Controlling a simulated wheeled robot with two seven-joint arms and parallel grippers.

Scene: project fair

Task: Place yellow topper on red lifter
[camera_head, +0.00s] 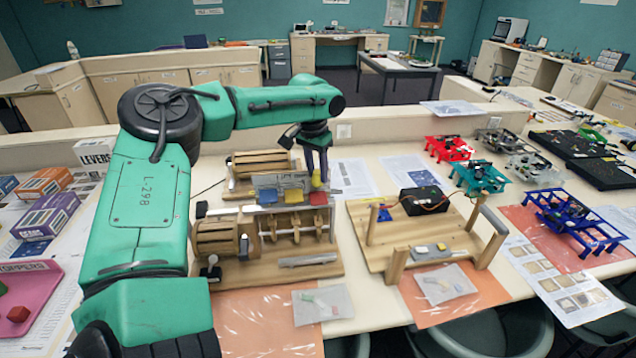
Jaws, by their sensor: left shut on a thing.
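My left gripper (317,172) points down over the wooden cam machine in the middle of the table. It is shut on a small yellow topper (317,180), mostly hidden between the fingers. The red lifter (318,198) is the rightmost of a row of coloured lifters, directly below the held topper. The yellow lifter (293,196) is in the middle of the row and the blue lifter (268,197) at its left. I cannot tell whether the topper touches the red lifter. My right gripper is not in view.
The wooden cam machine (323,267) has a second wooden machine (245,170) behind it. A wooden frame (375,255) with a black box (424,200) stands at right. A pink tray (45,290) with a red block (18,314) lies at far left.

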